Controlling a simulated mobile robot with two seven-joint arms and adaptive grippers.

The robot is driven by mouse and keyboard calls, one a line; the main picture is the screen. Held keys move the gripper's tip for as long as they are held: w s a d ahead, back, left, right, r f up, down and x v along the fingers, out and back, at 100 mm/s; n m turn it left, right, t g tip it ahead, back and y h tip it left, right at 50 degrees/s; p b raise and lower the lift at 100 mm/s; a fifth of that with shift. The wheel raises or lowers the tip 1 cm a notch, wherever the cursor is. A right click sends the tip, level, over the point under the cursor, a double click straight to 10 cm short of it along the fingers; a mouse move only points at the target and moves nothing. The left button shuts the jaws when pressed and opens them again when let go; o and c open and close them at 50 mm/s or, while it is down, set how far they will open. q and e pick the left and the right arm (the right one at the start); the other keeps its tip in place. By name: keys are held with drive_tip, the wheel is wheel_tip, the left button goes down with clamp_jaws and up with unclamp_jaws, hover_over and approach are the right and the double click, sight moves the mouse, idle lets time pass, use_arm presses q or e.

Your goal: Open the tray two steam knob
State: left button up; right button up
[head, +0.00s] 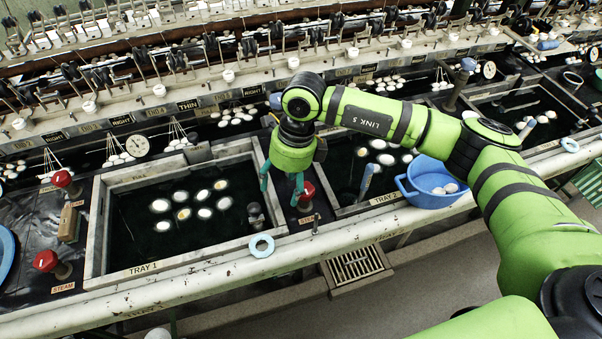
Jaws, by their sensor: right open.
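A red steam knob (307,191) stands on the dark strip between the tray 1 and tray 2 basins, with a "STEAM" label in front of it. It is the one beside the left edge of tray 2 (372,207). My right gripper (281,187) points down over this strip, its teal fingers apart and empty. Its right finger overlaps the left side of the knob in the picture; I cannot tell whether they touch. My left gripper is not in view.
Tray 1 (97,235) holds dark water and several white cocoons. Two other red knobs (46,260) (62,178) stand at its left. A teal ring (261,246) lies on the front ledge. A blue basin (425,190) sits right of tray 2's label. Reeling machinery runs along the back.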

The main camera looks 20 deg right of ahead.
sight(305, 188)
drive_tip(key=d, duration=0.1)
drive_tip(key=w+d+h, duration=0.1)
drive_tip(key=d, duration=0.1)
drive_tip(key=w+d+h, duration=0.1)
drive_tip(key=d, duration=0.1)
drive_tip(key=shift+w+r, duration=0.1)
drive_tip(key=shift+r, duration=0.25)
drive_tip(key=shift+d+f+p, duration=0.2)
drive_tip(key=shift+f+p, duration=0.05)
drive_tip(key=shift+p, duration=0.05)
wheel_tip(305, 188, down, 5)
drive_tip(key=shift+a+r+p, duration=0.1)
drive_tip(key=shift+r+p, duration=0.05)
drive_tip(key=shift+p, duration=0.85)
drive_tip(key=shift+f, duration=0.75)
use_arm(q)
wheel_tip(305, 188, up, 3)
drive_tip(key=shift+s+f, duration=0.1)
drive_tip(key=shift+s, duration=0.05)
use_arm(e)
drive_tip(key=c, duration=1.2)
